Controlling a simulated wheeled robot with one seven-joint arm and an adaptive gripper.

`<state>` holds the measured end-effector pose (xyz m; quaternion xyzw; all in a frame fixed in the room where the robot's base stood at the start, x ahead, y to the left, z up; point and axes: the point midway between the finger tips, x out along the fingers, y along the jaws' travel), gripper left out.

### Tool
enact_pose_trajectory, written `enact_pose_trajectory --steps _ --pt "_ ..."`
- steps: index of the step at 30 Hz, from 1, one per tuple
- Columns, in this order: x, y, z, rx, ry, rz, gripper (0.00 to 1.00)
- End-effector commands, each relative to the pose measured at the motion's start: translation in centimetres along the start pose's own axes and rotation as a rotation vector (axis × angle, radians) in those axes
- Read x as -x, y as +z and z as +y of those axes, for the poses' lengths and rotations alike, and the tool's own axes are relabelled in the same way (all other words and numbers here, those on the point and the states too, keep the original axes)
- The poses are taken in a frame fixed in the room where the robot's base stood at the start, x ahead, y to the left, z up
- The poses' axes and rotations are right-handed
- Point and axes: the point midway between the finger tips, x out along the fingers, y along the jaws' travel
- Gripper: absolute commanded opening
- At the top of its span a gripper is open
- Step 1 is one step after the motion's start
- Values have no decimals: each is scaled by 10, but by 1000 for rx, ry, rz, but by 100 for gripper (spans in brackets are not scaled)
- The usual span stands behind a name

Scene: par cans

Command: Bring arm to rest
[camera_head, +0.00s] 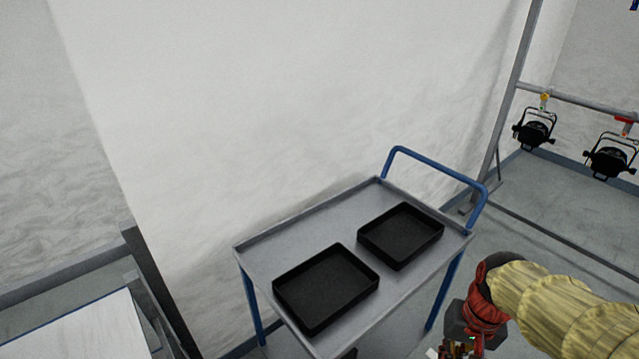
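My arm comes in from the right edge at the lower right, in a tan ribbed sleeve with a red wrist section. My gripper (460,346) hangs below the wrist at the bottom edge, just right of the cart. Only its dark upper body and some small parts show. Its fingertips are cut off by the frame, so I cannot tell whether it is open or shut, or holds anything.
A grey cart (290,238) with a blue handle (437,167) stands left of my arm. Two empty-looking black trays, left (318,322) and right (375,251), lie on it. Two par cans (533,131) (609,160) hang from a rail (580,102). A white-topped table (85,330) is lower left.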

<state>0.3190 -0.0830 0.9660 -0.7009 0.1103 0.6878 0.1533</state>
Motion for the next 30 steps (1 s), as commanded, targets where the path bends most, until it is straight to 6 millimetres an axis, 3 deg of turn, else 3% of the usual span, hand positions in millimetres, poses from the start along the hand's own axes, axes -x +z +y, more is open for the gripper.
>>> enact_pose_trajectory --steps 1,6,14,19,30 --pt "17 5 -8 44 13 64 0" --pt "62 24 -29 192 33 243 0" --pt "121 46 -66 341 -17 452 0" --pt "126 52 -76 382 -31 469 0" --pt "125 52 -77 383 -32 467 0"
